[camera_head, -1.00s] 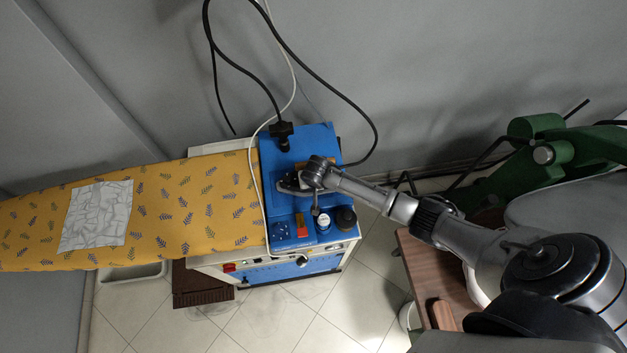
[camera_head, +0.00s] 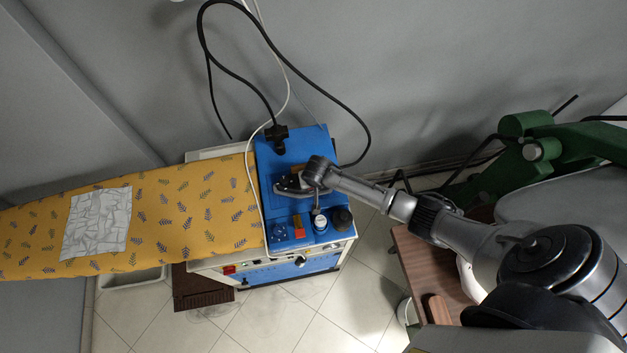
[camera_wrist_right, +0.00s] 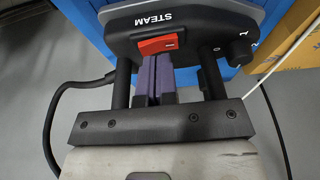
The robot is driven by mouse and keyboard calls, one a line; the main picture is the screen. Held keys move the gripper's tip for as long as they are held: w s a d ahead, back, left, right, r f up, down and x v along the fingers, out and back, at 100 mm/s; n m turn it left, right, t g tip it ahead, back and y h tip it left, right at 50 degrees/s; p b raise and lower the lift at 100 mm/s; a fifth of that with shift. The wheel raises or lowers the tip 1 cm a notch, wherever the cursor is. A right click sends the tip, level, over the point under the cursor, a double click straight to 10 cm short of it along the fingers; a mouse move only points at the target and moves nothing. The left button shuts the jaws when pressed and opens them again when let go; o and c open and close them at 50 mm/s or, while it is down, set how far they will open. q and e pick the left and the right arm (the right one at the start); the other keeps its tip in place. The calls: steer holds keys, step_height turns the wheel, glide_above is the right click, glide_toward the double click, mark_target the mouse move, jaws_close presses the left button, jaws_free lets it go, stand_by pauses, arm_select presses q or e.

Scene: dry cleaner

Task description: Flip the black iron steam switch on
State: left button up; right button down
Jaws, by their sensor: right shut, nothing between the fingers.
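A black panel (camera_wrist_right: 205,22) lettered STEAM fills the top of the right wrist view. On it sits a red rocker switch (camera_wrist_right: 161,45) with a small white mark near its right end; I cannot tell its position. My right gripper (camera_wrist_right: 155,66) is shut and empty, its purple fingertips together just below the switch. I cannot tell whether they touch it. In the head view my right arm reaches over the blue steam station (camera_head: 290,146), beside a dark iron-like shape (camera_head: 290,187) on its top. The switch is not discernible there. My left gripper is not in view.
A black knob (camera_wrist_right: 240,52) is right of the switch. A yellow ironing board (camera_head: 180,210) with a grey cloth (camera_head: 97,223) adjoins the station on the left. A black cable (camera_head: 318,80) loops above it. Green machinery (camera_head: 535,150) stands at the right.

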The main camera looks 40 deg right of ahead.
step_height(320, 180, up, 4)
steer(key=p, duration=0.3)
steer(key=shift+w+a+p, duration=0.1)
steer(key=shift+a+p, duration=0.05)
steer(key=shift+p, duration=0.25)
steer(key=a+b+v, duration=0.1)
steer(key=a+v, duration=0.1)
steer(key=v, duration=0.7)
steer(key=shift+w, duration=0.4)
steer(key=s+a+r+n+t, duration=0.1)
steer(key=a+r+n+t, duration=0.1)
steer(key=r+n, duration=0.4)
steer(key=s+a+r+n+t, duration=0.1)
steer(key=a+r+n+t, duration=0.25)
steer(key=r, duration=0.55)
steer(key=s+f+g+y, duration=0.1)
steer(key=s+f+g, duration=0.1)
steer(key=s, duration=1)
steer(key=s+a+f+m+g+p, duration=0.1)
steer(key=s+f+g, duration=0.2)
steer(key=s, duration=0.9)
step_height(320, 180, down, 2)
steer(key=shift+y, duration=0.4)
